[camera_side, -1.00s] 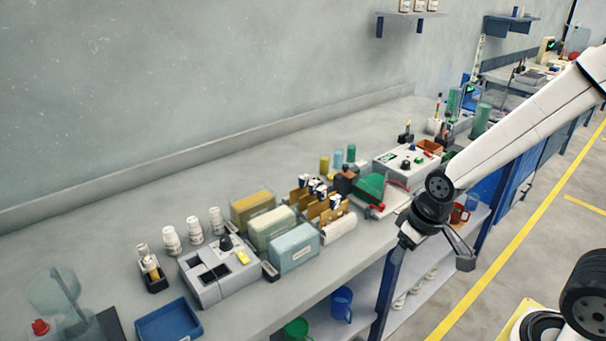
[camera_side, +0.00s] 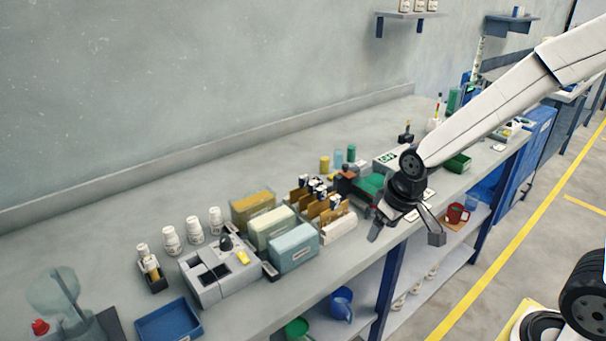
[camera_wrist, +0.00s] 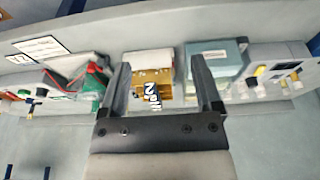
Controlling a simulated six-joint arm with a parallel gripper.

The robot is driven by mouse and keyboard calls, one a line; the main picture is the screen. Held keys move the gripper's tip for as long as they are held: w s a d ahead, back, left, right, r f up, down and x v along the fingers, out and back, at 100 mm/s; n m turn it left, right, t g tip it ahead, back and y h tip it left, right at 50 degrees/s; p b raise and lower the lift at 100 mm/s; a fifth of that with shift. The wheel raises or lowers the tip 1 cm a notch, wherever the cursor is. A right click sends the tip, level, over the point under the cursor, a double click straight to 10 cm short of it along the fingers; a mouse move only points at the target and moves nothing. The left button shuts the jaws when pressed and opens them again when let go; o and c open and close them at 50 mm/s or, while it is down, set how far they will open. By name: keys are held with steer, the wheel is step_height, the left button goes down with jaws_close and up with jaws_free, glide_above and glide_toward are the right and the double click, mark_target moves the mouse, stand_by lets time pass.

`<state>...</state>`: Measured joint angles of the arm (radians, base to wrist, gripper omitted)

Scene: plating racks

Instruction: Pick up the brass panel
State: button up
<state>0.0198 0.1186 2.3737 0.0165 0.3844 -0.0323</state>
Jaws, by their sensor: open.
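Several brass panels (camera_side: 334,212) hang upright in a rack at the middle of the bench, with black-and-white clips at their tops. Which one is meant I cannot tell. In the wrist view the brass panels (camera_wrist: 152,80) show between my fingers, overlapping, with a black-and-white clip in front. My gripper (camera_side: 406,230) is open and empty, at the bench's front edge, to the right of the rack and apart from it. It also shows in the wrist view (camera_wrist: 160,90), its two fingers spread wide.
Three tanks, yellow (camera_side: 253,208), cream (camera_side: 271,228) and blue-grey (camera_side: 293,247), stand left of the rack. A grey machine (camera_side: 218,272) and a blue tray (camera_side: 168,320) are farther left. A green-and-red item (camera_wrist: 92,82) lies beside the rack.

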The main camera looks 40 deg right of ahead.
steer(key=r+t, duration=0.1)
glide_above(323, 188)
steer(key=s, duration=0.3)
steer(key=shift+w+a+f+t, duration=0.1)
steer(key=shift+w+f+t, duration=0.05)
steer(key=shift+w+f, duration=0.3)
steer(key=shift+w+a+f+t, duration=0.1)
steer(key=shift+w+f+t, duration=0.1)
steer(key=shift+f, duration=0.35)
steer(key=shift+f, duration=0.1)
steer(key=shift+x, duration=2.55)
steer(key=shift+d, duration=0.15)
steer(key=shift+c, duration=0.2)
jaws_close()
